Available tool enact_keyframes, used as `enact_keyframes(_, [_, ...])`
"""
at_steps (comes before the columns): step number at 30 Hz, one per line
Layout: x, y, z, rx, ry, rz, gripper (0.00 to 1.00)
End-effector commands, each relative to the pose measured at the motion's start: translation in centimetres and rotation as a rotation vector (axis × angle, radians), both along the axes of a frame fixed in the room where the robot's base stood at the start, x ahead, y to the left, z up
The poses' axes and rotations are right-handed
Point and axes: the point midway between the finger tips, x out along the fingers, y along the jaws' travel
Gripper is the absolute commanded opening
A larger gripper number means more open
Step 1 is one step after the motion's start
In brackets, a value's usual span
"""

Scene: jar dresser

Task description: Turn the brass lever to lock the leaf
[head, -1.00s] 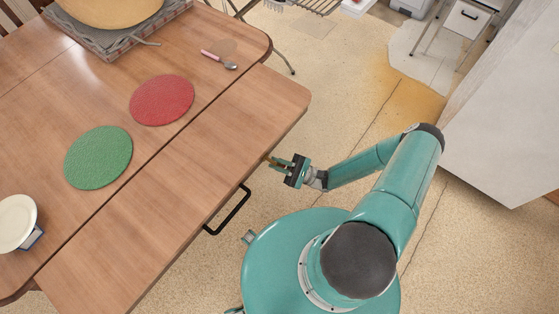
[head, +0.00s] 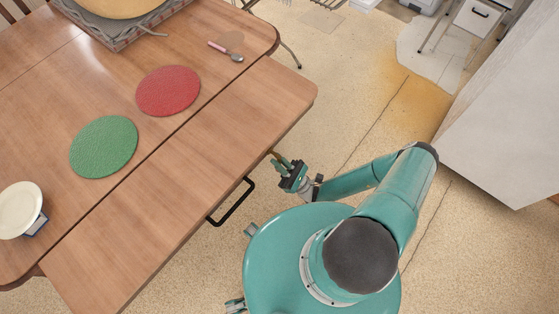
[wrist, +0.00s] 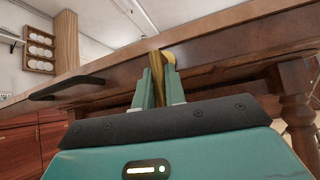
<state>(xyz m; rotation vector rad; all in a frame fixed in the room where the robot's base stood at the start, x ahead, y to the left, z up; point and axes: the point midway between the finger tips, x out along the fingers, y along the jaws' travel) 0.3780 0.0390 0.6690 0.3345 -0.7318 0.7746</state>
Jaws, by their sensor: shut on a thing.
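The brass lever (wrist: 167,62) shows in the wrist view at the underside of the table edge, between my fingertips. My gripper (wrist: 160,88) is shut on it, with a teal finger on each side. In the head view my gripper (head: 283,164) is at the leaf's right edge, and only a small brass bit shows there. The leaf (head: 200,140) is the wooden strip along the table's near side, raised level with the table top. The lever's pivot is mostly hidden by the leaf and fingers.
A black handle (head: 232,202) sticks out from the leaf's edge, left of my gripper. On the table are a red mat (head: 168,91), a green mat (head: 104,146), a white dish (head: 19,209) and a spoon (head: 236,57). A white cabinet (head: 510,130) stands at the right.

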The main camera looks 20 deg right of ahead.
Motion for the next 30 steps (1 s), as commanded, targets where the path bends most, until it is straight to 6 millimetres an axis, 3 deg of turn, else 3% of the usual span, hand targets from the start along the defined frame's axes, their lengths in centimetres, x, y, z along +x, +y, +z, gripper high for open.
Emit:
enact_keyframes(8, [-0.1, 0.0, -0.2, -0.002, 0.005, 0.001, 0.0])
enact_keyframes(9, [-0.1, 0.0, -0.2, -0.002, 0.005, 0.001, 0.2])
enact_keyframes(12, [-0.1, 0.0, -0.2, -0.002, 0.004, 0.001, 0.34])
enact_keyframes(23, [-0.3, -0.3, -0.5, -0.001, 0.002, 0.0, 0.34])
enact_keyframes(30, [-2.2, -2.3, -3.4, -0.001, 0.003, -0.001, 0.34])
